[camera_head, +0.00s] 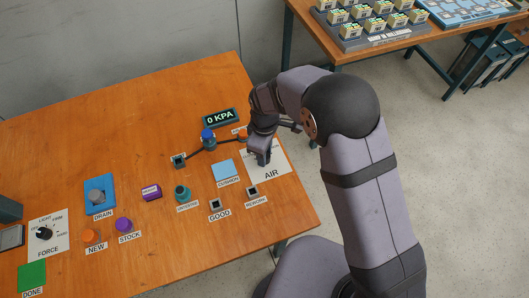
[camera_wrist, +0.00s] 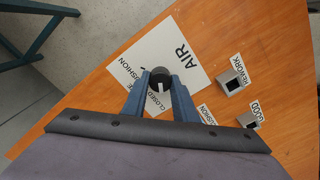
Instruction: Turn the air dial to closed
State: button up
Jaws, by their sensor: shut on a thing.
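The air dial (camera_wrist: 160,75) is a dark round knob on a white plate (camera_wrist: 185,50) marked AIR, with the words CUSHION and CLOSED by the knob. Its white mark points down in the wrist view, toward the word CLOSED. My gripper (camera_wrist: 160,84) is shut on the dial, one blue finger on each side of it. The fingers cover part of the plate's lettering. In the head view my gripper (camera_head: 262,156) is over the AIR plate (camera_head: 272,171) and hides the dial.
A display (camera_head: 220,117) reads 0 KPA behind the plate. A light blue CUSHION pad (camera_head: 226,170) and the small GOOD (camera_head: 215,204) and REWORK (camera_head: 252,191) sockets stand close to the plate. The table's right edge is near. Several coloured parts sit further left.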

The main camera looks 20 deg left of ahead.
dwell(0.3)
jog(key=o, duration=1)
jog(key=shift+o, duration=0.2)
jog(key=shift+r+b, duration=0.8)
jog(key=shift+r, duration=2.9)
